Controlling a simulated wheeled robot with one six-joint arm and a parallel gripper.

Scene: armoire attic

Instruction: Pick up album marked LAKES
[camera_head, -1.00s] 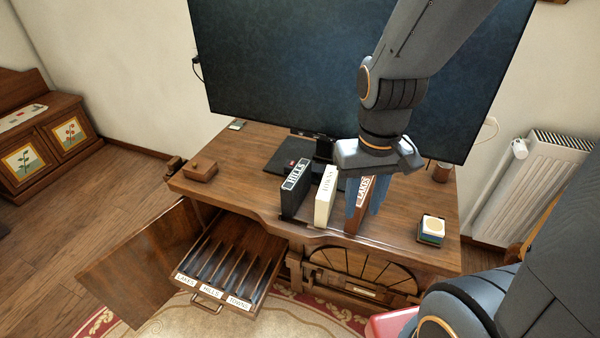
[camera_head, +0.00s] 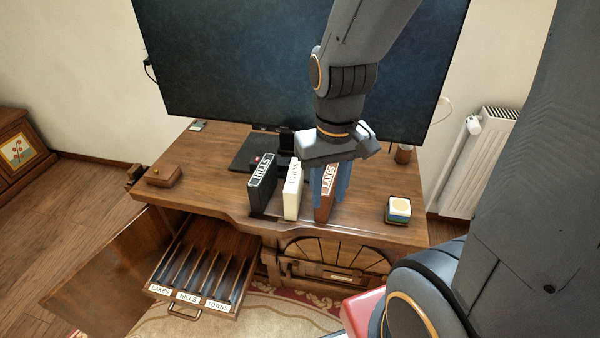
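The album marked LAKES (camera_head: 325,203) is a brown, upright album on the desk, the rightmost of three standing in a row. Its label faces the front. My gripper (camera_head: 330,183) reaches down over it from above, with one blue-grey finger on each side of it. The fingers look very close to its sides, but I cannot tell whether they press on it. The album's foot appears to rest on the desk, and its upper rear part is hidden by the gripper.
The black HILLS album (camera_head: 262,186) and cream TOWNS album (camera_head: 292,192) stand just left. A stack of coasters (camera_head: 398,210) sits to the right. An open drawer (camera_head: 205,262) with slots labelled LAKES, HILLS, TOWNS juts out below. A large screen (camera_head: 230,60) stands behind.

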